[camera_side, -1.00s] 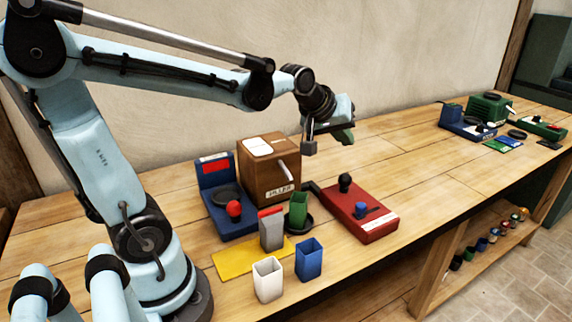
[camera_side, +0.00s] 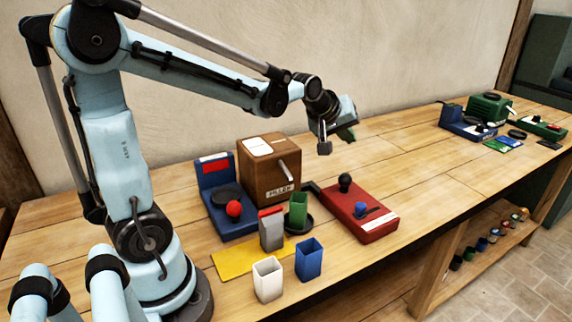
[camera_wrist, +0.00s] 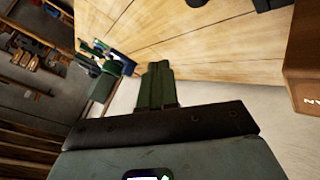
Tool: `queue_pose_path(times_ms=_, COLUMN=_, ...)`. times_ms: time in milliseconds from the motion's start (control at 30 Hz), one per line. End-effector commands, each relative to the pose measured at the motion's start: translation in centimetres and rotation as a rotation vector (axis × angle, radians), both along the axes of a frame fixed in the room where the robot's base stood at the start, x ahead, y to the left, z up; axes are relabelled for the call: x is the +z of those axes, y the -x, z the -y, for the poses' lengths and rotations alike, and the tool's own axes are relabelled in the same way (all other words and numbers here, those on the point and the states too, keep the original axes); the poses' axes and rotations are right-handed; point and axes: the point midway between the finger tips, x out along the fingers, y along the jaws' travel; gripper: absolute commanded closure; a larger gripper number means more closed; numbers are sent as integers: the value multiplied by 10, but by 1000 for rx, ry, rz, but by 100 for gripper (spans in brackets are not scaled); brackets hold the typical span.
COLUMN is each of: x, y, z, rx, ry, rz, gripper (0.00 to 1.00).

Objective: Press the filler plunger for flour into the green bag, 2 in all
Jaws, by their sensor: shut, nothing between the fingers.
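The brown filler box (camera_side: 268,170) stands on the bench with its label facing front. A pale slanted handle (camera_side: 283,172) is on its front; I cannot tell whether this is the plunger. The green bag (camera_side: 298,211) stands upright and open-topped on a black round plate in front of the filler. My gripper (camera_side: 347,134) is above the bench, to the upper right of the filler, touching nothing. In the wrist view its green fingers (camera_wrist: 157,70) are shut together and empty. Part of the filler also shows there at the right edge (camera_wrist: 304,45).
A red unit (camera_side: 361,215) with a black knob and a blue knob sits right of the bag. A blue unit (camera_side: 223,196) with a red ball is left. White (camera_side: 267,281) and blue (camera_side: 309,262) containers stand in front. Bench toward the far-right units (camera_side: 488,108) is clear.

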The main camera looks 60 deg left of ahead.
Motion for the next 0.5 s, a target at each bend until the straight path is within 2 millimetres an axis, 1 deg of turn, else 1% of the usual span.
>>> queue_pose_path(times_ms=100, x=-17, y=0, z=0, rx=0, ry=0, rz=0, gripper=100)
queue_pose_path(times_ms=300, x=-43, y=0, z=0, rx=-1, ry=-1, rz=0, gripper=100)
queue_pose_path(times_ms=500, x=-61, y=0, z=0, rx=-1, ry=-1, rz=0, gripper=100)
